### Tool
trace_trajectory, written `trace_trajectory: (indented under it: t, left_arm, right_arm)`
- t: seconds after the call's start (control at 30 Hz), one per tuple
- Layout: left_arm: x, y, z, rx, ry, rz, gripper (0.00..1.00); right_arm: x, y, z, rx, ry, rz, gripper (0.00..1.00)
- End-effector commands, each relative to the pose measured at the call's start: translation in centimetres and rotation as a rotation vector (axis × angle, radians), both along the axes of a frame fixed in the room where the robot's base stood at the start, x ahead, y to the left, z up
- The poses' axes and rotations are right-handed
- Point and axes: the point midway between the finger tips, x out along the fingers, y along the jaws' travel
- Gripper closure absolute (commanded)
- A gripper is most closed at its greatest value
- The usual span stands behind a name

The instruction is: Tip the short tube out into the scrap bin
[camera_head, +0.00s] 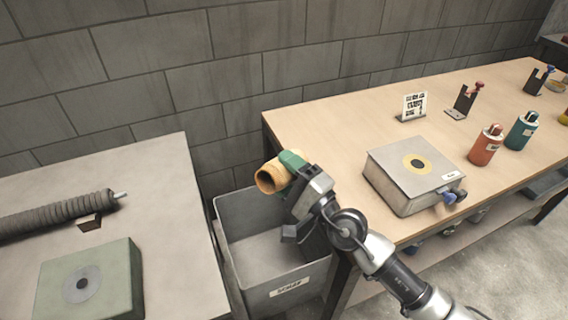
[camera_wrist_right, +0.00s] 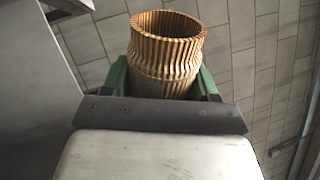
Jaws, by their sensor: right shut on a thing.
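My right gripper (camera_head: 287,170) is shut on the short tube (camera_head: 268,180), an orange-tan ribbed piece held between green fingers. The tube lies roughly on its side, its open mouth facing left and toward the camera. The wrist view shows the tube (camera_wrist_right: 168,50) close up, with its ribbed wall and round open mouth; its lower end is hidden by the gripper. The grey scrap bin (camera_head: 262,300), with a label on its front, stands between the two tables. The tube and gripper are above the bin's back part, apart from it. My left gripper is out of view.
A long grey ribbed tube (camera_head: 55,214) and a green box (camera_head: 112,275) are on the left table. A metal box (camera_head: 395,185) with a yellow ring sits on the wooden table, near my right arm. Orange (camera_head: 485,148) and teal (camera_head: 520,132) canisters stand farther right.

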Motion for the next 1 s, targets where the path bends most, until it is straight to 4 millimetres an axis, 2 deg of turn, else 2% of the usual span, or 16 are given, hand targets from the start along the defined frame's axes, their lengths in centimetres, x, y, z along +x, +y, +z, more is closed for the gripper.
trace_trajectory:
  t: [0.03,1.0]
  left_arm:
    - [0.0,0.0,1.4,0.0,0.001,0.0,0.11]
    - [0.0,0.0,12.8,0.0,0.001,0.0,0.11]
  right_arm:
    - [0.0,0.0,0.8,0.026,0.029,-0.001,0.66]
    - [-1.7,1.5,3.8,0.468,0.521,0.0,0.66]
